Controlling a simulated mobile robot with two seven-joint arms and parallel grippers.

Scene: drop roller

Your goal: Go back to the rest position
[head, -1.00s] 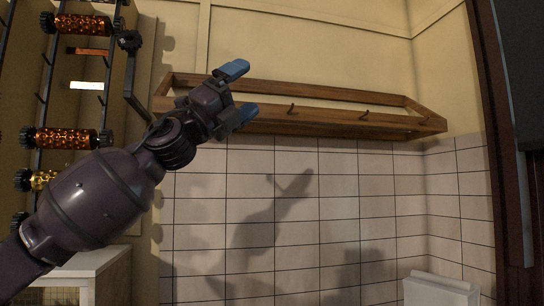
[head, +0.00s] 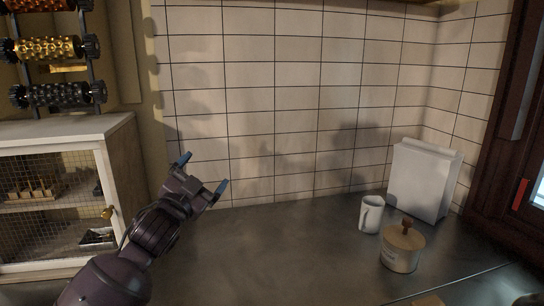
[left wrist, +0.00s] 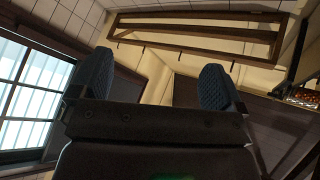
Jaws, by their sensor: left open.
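My left gripper (head: 204,174) is open and empty in the head view, raised in front of the tiled wall with its blue fingertips apart. In the left wrist view its two blue pads (left wrist: 157,85) stand wide apart with nothing between them. Rollers hang on a rack at the upper left of the head view: an amber one (head: 40,4) partly cut off, a gold one (head: 48,47) and a black one (head: 58,95). The left gripper is to the right of and below them. My right gripper is not in view.
A white cabinet (head: 120,140) with mesh doors stands at the left. On the dark counter (head: 290,240) are a white mug (head: 370,216), a lidded canister (head: 400,254) and a white box (head: 420,182) at the right. The middle of the counter is clear. A wooden wall shelf (left wrist: 200,30) shows in the left wrist view.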

